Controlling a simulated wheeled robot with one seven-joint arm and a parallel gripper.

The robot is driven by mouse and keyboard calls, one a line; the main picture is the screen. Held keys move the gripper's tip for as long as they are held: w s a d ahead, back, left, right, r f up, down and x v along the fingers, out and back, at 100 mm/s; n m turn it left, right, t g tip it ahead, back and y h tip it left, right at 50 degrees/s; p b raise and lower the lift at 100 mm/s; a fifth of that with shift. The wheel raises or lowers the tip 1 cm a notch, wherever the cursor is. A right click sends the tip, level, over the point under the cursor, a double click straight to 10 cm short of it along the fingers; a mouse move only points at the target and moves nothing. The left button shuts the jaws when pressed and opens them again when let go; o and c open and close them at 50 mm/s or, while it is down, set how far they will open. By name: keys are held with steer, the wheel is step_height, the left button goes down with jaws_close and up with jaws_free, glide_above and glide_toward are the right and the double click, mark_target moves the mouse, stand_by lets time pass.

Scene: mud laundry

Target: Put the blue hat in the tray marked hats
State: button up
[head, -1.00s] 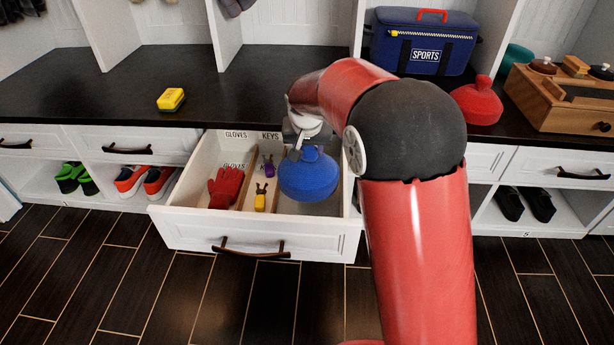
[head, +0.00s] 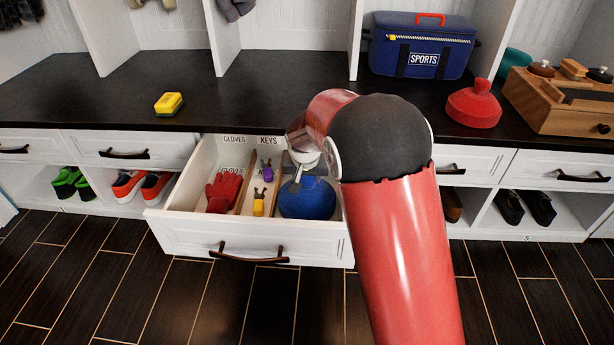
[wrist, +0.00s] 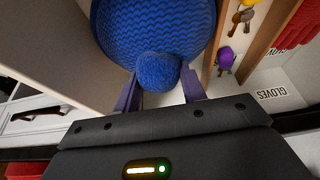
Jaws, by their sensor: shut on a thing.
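The blue hat (head: 308,198) is in the right-hand compartment of the open drawer (head: 183,226), right of the keys compartment. It also shows in the wrist view (wrist: 150,30), with its round pompom between the fingers. My gripper (wrist: 160,88) is shut on the pompom. In the head view my gripper (head: 297,182) reaches down into the drawer from above, partly hidden by my arm. I cannot tell whether the hat touches the drawer floor. The compartment's label is hidden.
A red glove (head: 223,192) lies in the gloves compartment. Purple keys (head: 267,172) and yellow keys (head: 259,203) lie in the keys compartment. A wooden divider stands beside the hat. A yellow sponge-like block (head: 169,104), red hat (head: 473,104) and sports bag (head: 421,46) are on the bench.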

steer(key=o, duration=1.2)
steer(key=shift+f, duration=0.1)
steer(key=shift+o, duration=0.2)
steer(key=shift+s+r+p, duration=0.1)
steer(key=shift+r+p, duration=0.2)
steer(key=shift+r, duration=0.15)
steer(key=p+v, duration=0.1)
steer(key=v, duration=1)
steer(key=s+d+r, duration=0.6)
steer(key=s+d, duration=0.1)
steer(key=d, duration=0.1)
steer(key=s+d, duration=0.5)
steer(key=s, duration=0.6)
steer(key=s+d+r+t, duration=0.1)
steer(key=s+d, duration=0.4)
steer(key=s, duration=0.6)
steer(key=shift+s+d, duration=0.2)
steer(key=shift+s, duration=0.15)
